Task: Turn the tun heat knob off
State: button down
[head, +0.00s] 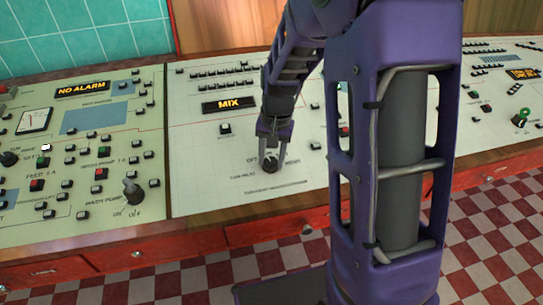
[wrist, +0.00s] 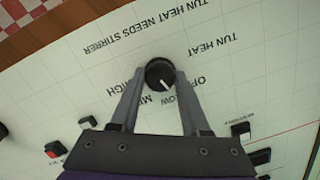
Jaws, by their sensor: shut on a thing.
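The tun heat knob (wrist: 159,73) is a round black knob with a white pointer line, on a pale panel. In the wrist view the labels around it read upside down: TUN HEAT, OFF, LOW, MED and HIGH. The pointer slants down and to the right in that view, roughly toward LOW. My gripper (wrist: 161,80) has one finger on each side of the knob and is shut on it. In the head view the knob (head: 269,166) shows just under my gripper (head: 271,152), which partly covers the labels.
A lit MIX display (head: 229,104) and small black buttons stand above the knob. A panel with a NO ALARM display (head: 83,89) and another black knob (head: 133,192) is at the left. A green-marked knob (head: 520,118) is at the far right. Red drawers run below the panels.

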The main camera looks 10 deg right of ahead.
aim_at(271, 165)
jog(key=n, duration=0.5)
jog(key=shift+a+h+p, duration=0.1)
jog(key=shift+h+p, duration=0.2)
jog(key=shift+p, duration=0.1)
dwell(0.3)
jog(key=shift+c, duration=1.9)
grip_release()
jog(key=shift+r, duration=0.15)
notch_tip(271, 165, up, 17)
jog(key=p, duration=0.3)
jog(key=shift+s, duration=0.45)
jog(key=shift+a+r, duration=0.1)
